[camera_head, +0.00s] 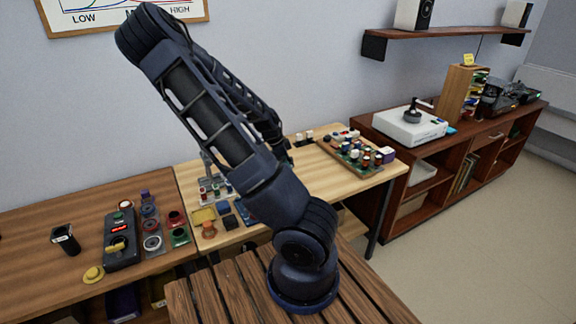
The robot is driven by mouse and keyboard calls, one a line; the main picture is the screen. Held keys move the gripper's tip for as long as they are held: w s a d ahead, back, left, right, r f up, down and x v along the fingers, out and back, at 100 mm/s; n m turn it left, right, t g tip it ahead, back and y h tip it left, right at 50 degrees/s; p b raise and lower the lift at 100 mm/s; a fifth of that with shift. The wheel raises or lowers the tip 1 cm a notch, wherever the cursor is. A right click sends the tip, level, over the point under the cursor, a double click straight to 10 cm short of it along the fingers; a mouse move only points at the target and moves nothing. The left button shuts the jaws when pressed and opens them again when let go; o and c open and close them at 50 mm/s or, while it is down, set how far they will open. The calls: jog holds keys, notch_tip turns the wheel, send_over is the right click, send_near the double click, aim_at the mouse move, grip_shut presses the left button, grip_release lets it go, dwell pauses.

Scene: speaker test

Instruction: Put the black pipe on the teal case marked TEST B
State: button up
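A short black open-topped cylinder (66,240), which looks like the black pipe, stands upright near the left end of the brown table. A green-teal square piece (180,237) with a dark ring on it lies among small colored pieces to the right of the black control box. I cannot read any TEST B marking, so I cannot tell whether it is the named case. My arm rises from its base, bends at the upper left and comes back down behind itself. My gripper is hidden behind the arm, so its opening and any load do not show.
A black control box (121,239) and a yellow knob (93,274) lie right of the cylinder. The lighter table (300,190) bears several small parts and a filled tray (357,153). A brown sideboard (440,160) with a white turntable (409,125) stands at the right.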

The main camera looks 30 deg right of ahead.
jog(key=v, duration=1.1)
jog(key=s+a+r+n+y, duration=0.1)
jog(key=s+a+n+y, duration=0.45)
jog(key=a+n, duration=0.3)
jog(key=s+a+r+n+t, duration=0.3)
jog(key=s+r+n, duration=0.4)
jog(key=s+r, duration=0.1)
jog(key=s+a+r+n+t+h, duration=0.1)
jog(key=s+a+r+n+t, duration=0.2)
jog(key=s+r+n, duration=0.4)
jog(key=v, duration=0.4)
jog(key=shift+a, duration=0.4)
jog(key=shift+r+h, duration=0.15)
jog(key=shift+h, duration=0.1)
